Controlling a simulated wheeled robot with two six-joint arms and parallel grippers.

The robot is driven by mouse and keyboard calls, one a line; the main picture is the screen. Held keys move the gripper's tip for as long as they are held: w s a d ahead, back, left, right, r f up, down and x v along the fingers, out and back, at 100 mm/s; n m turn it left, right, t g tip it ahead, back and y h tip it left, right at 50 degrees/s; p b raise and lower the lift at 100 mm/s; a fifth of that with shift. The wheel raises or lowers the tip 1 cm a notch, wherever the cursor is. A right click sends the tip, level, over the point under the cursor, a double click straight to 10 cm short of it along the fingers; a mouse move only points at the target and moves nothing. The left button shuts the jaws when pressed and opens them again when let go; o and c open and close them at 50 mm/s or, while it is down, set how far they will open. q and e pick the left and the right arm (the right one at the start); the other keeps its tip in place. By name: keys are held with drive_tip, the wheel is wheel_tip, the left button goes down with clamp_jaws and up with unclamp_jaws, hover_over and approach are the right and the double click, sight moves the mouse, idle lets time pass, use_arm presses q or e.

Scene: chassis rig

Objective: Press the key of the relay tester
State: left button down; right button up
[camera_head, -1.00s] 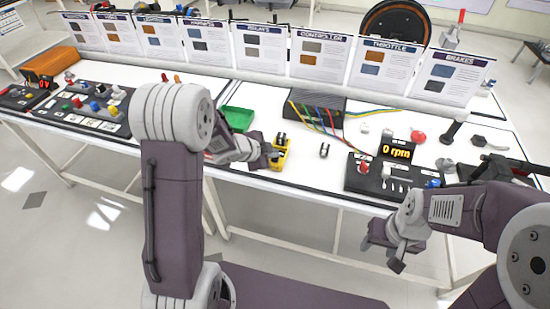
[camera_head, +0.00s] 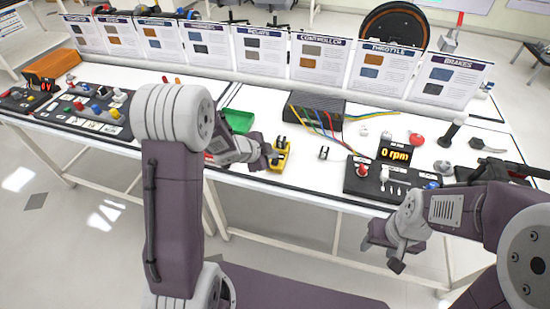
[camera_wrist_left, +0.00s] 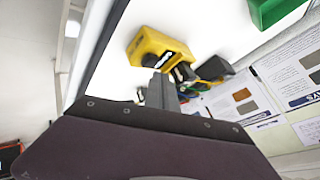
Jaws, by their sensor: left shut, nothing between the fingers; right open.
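The relay tester (camera_head: 283,152) is a small yellow device with black parts, standing near the front edge of the white table in the head view. In the left wrist view it shows as a yellow body (camera_wrist_left: 148,45) with a dark part at its right. My left gripper (camera_head: 269,156) is shut and empty, right beside the tester's left side. In the left wrist view its fingertips (camera_wrist_left: 160,88) point toward the tester; I cannot tell whether they touch. The key is not clearly visible. My right gripper (camera_head: 388,252) is open and empty, in front of the table's edge.
A green tray (camera_head: 238,121) lies behind my left gripper. A small dark and metal part (camera_head: 324,153) stands right of the tester. A black controller box (camera_head: 315,108) with coloured wires is behind. A switch panel with an rpm display (camera_head: 395,153) stands at right.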

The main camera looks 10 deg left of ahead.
sight(273, 162)
use_arm(q)
drive_tip(key=shift+r, duration=0.1)
wheel_tip(273, 162, up, 5)
drive_tip(key=p, duration=0.5)
drive_tip(key=shift+r, duration=0.1)
idle(0.4)
idle(0.3)
